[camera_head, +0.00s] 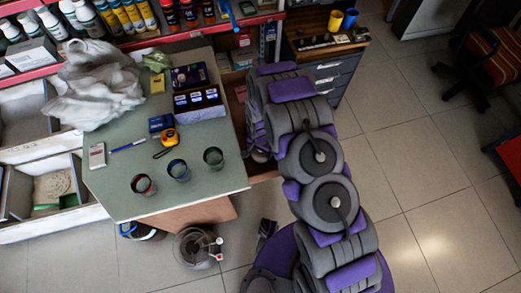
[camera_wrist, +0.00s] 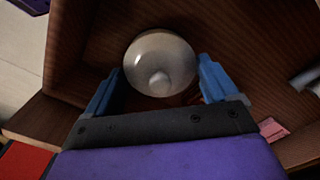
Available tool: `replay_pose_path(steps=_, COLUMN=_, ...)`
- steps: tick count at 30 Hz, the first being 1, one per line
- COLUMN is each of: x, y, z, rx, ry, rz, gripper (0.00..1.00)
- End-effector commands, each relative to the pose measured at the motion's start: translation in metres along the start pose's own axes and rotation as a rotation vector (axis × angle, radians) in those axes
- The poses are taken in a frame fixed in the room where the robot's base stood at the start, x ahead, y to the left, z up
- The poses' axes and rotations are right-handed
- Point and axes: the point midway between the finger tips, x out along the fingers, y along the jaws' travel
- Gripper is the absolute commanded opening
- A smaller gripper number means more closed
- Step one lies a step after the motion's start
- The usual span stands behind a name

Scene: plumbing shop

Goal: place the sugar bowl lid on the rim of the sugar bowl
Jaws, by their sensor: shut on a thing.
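The sugar bowl lid (camera_wrist: 150,48) is a pale, shiny round piece with a small knob, seen in the wrist view. My gripper (camera_wrist: 159,66) has its two blue fingers on either side of the lid and is shut on it. The lid is in front of a brown wooden surface; I cannot tell its exact height above it. I cannot make out the sugar bowl in either view; anything directly behind the lid is hidden. In the head view my arm reaches toward the wooden shelving beside the green table, and my gripper is hidden there.
Brown wooden panels (camera_wrist: 245,40) rise close around my gripper. A pink item (camera_wrist: 272,129) lies at the lower right. In the head view a green table (camera_head: 115,185) holds cups, a tape measure (camera_head: 167,141) and a plastic bag (camera_head: 98,85). Tiled floor (camera_head: 410,165) is open at right.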

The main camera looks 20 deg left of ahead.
Motion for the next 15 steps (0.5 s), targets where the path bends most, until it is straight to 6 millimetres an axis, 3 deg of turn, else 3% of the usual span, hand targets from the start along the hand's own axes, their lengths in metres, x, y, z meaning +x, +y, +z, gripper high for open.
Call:
replay_pose_path(steps=11, x=0.0049, y=0.0005, z=0.0004, rx=0.0, ry=-0.001, rz=0.001, gripper=0.57)
replay_pose_path(steps=12, x=0.0056, y=0.0005, z=0.0005, rx=0.0, ry=-0.001, rz=0.001, gripper=0.88)
replay_pose_path(steps=15, x=0.0051, y=0.0003, z=0.0004, rx=0.0, ry=0.0, rz=0.0, gripper=0.98)
